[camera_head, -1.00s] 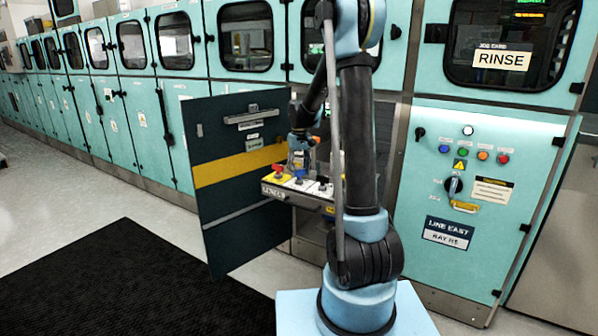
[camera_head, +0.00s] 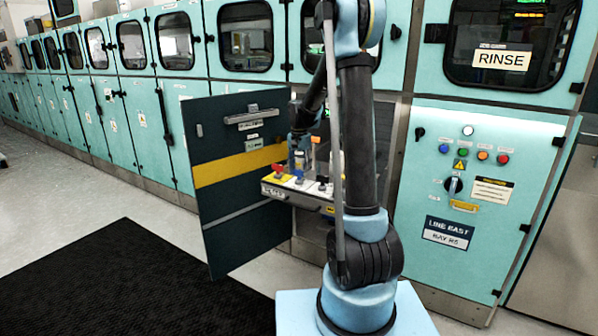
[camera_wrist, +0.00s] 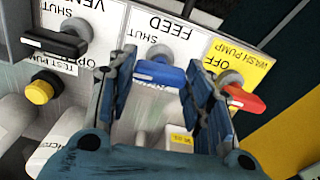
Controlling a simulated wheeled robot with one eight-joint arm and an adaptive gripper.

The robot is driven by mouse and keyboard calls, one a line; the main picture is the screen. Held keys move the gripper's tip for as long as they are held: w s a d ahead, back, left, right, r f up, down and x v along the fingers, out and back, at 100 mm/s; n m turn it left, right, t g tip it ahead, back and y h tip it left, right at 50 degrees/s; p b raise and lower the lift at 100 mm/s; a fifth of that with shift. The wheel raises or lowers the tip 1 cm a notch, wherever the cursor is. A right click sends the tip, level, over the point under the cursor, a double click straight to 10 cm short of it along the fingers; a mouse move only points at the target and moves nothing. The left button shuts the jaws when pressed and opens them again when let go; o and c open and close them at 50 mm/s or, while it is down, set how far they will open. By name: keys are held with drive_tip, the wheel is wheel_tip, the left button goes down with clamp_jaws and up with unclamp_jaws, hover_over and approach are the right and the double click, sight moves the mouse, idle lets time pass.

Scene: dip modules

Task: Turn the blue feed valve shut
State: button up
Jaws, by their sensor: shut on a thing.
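The blue feed valve handle (camera_wrist: 160,73) lies crosswise under the upside-down FEED label in the wrist view, with a SHUT mark to its left. My gripper (camera_wrist: 163,84) has one finger at each end of the handle and is shut on it. In the head view my gripper (camera_head: 298,163) reaches down to the valve panel (camera_head: 272,190); the blue handle is hard to make out there. The handle's pivot shows above it in the wrist view.
A red wash pump handle (camera_wrist: 243,98) sits close to my right finger. A black vent handle (camera_wrist: 55,42) and a yellow knob (camera_wrist: 40,90) are on the left. In the head view an open dark door (camera_head: 235,220) with a yellow stripe stands left of the panel.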

drive_tip(key=shift+m, duration=0.7)
drive_tip(key=o, duration=1)
drive_tip(key=shift+o, duration=0.2)
wheel_tip(320, 180, up, 12)
